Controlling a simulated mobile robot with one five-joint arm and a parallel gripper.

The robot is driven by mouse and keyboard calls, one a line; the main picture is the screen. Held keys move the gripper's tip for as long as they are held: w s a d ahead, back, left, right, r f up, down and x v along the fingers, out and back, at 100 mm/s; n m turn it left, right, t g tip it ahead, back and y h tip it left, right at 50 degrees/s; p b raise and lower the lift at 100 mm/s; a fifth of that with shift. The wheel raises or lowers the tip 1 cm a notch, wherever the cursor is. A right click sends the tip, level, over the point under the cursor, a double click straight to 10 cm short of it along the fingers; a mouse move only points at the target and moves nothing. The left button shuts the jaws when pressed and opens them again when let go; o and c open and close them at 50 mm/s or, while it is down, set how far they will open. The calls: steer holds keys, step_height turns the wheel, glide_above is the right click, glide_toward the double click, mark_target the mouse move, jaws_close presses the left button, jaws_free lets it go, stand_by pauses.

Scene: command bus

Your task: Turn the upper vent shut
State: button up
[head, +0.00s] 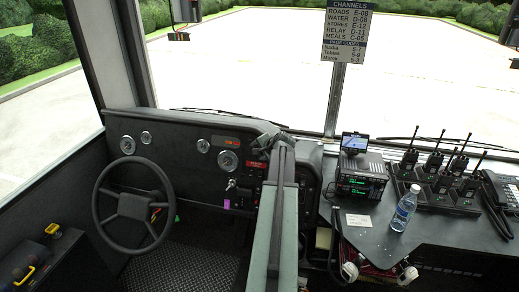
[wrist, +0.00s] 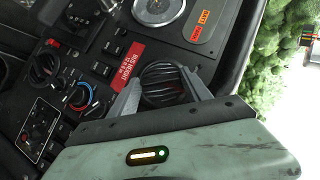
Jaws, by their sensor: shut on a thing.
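In the wrist view, the round black slatted vent (wrist: 164,88) sits on the dark dashboard beside the red bus height label (wrist: 127,64). My gripper (wrist: 162,77) has one grey finger on each side of the vent and is shut on its rim. Dark slats show between the fingers. In the head view my own arm covers most of the vent area and the gripper, so I cannot make out the vent's turn there.
Near the vent are a red and blue ringed dial (wrist: 81,97), a gauge (wrist: 158,10) and orange lit indicators (wrist: 203,17). The steering wheel (head: 133,205) is at left. A radio (head: 360,178), a water bottle (head: 404,208) and several handheld radios crowd the right counter.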

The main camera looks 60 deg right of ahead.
steer(key=shift+a, duration=0.1)
steer(key=o, duration=1.1)
steer(key=shift+r, duration=0.1)
steer(key=p+v, duration=0.4)
steer(key=v, duration=0.3)
steer(key=shift+s+a+r+p, duration=0.1)
steer(key=shift+s+r+p, duration=0.15)
steer(key=shift+p, duration=0.15)
steer(key=shift+f, duration=0.1)
